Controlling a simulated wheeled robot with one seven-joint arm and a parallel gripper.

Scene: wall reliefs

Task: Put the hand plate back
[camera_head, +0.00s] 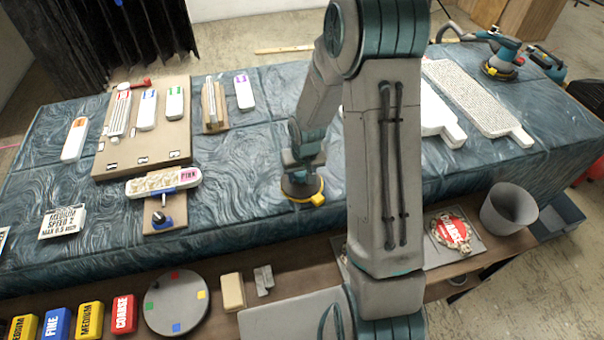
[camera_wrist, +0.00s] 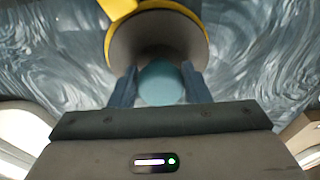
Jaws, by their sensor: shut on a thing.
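The hand plate (camera_head: 299,190) is a round grey disc with a yellow rim and a yellow tab. It is at or just above the blue-green swirled table surface, near the middle; I cannot tell whether it touches. My gripper (camera_head: 301,168) is over it. In the wrist view my gripper (camera_wrist: 158,84) is shut on the plate's teal round knob, and the hand plate (camera_wrist: 150,38) shows its grey face and yellow rim beyond the fingers. Part of the disc is hidden behind the knob and fingers.
A round grey disc (camera_head: 178,318) with coloured squares lies on the front shelf beside labelled blocks (camera_head: 124,314). A brown board (camera_head: 108,168) with tools is at left, a white slab (camera_head: 470,95) at right. A grey bucket (camera_head: 509,212) stands front right. My arm hides the table's centre right.

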